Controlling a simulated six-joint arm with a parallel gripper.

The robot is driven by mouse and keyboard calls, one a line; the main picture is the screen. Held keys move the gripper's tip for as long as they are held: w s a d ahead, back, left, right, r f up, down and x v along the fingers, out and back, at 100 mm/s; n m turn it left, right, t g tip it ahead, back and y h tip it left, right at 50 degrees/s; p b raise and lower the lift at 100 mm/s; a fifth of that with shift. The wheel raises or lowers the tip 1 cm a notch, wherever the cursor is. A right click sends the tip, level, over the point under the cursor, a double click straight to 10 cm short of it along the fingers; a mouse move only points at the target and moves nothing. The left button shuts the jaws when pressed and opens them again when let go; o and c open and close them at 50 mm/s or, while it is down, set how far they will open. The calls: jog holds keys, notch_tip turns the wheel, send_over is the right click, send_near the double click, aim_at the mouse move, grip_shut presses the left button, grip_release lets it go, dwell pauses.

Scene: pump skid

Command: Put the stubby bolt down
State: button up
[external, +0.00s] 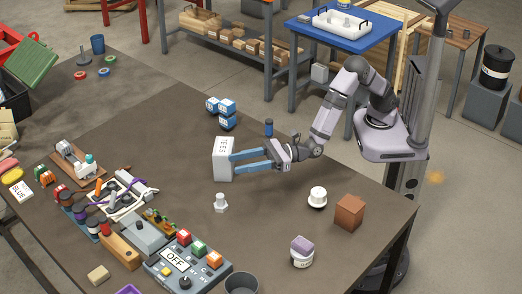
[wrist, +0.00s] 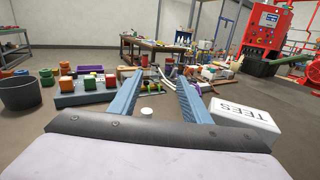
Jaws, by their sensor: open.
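A small pale grey piece (external: 220,204), which looks like the stubby bolt, stands on the brown table (external: 180,180). It has a wide foot and a narrower top. A small pale round top (wrist: 148,113) shows between my fingers in the wrist view; I cannot tell for sure that it is the same piece. My gripper (external: 234,163) has two long blue fingers, spread apart with nothing held between them. In the external view the pale piece is apart from the fingers, below them in the picture.
A white box marked TEES (wrist: 245,118) is close beside my right finger; it also shows at the fingertips in the external view (external: 222,158). A white knob (external: 317,196), brown block (external: 349,212) and OFF panel (external: 185,262) are around.

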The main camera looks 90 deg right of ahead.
jog(key=n, duration=0.2)
jog(key=n+g+h, duration=0.1)
jog(key=n+g, duration=0.3)
jog(key=n, duration=2.1)
send_near(221, 202)
jog(key=shift+w+d+r, duration=0.25)
jog(key=shift+d+r, duration=0.25)
jog(key=shift+w+d+r, duration=0.2)
jog(key=shift+d+r, duration=0.25)
jog(key=shift+d, duration=0.1)
jog(key=n, duration=0.4)
jog(key=f+n, duration=0.1)
jog(key=shift+s+a+n+g, duration=0.15)
jog(key=shift+s+n+g, duration=0.15)
jog(key=shift+n+g, duration=0.1)
jog(key=n, duration=0.4)
jog(key=shift+f, duration=0.15)
jog(key=shift+p+x, duration=0.75)
jog(key=shift+x, duration=2.9)
jog(key=shift+a, duration=0.1)
jog(key=shift+c, duration=0.5)
grip_shut()
